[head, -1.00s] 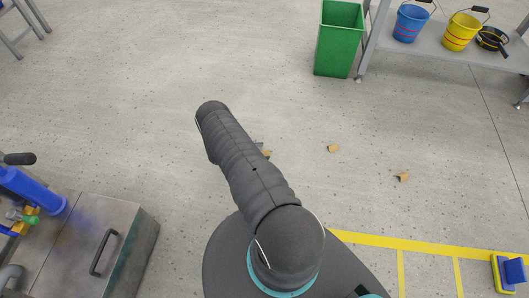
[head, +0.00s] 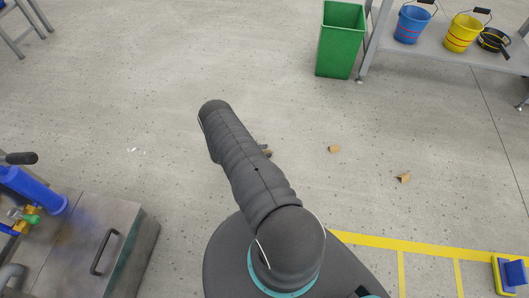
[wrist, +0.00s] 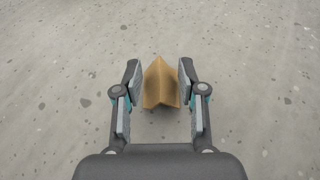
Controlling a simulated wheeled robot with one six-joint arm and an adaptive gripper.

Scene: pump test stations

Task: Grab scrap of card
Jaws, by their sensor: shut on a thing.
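A folded tan scrap of card (wrist: 161,84) is between the two fingers of my gripper (wrist: 160,80) in the wrist view. The fingers are shut on it, with the pads at its left and right sides. The grey floor shows around and beyond it. In the head view my arm covers most of the gripper; only a small brown and dark bit shows at the arm's right edge. Two other tan scraps lie on the floor to the right, one nearer (head: 334,149) and one farther right (head: 404,178).
A green bin (head: 340,42) stands at the back beside a grey shelf (head: 440,52) with blue (head: 411,24) and yellow (head: 462,32) buckets. A metal cabinet (head: 100,235) is at left. Yellow floor lines (head: 400,241) run at lower right. The middle floor is open.

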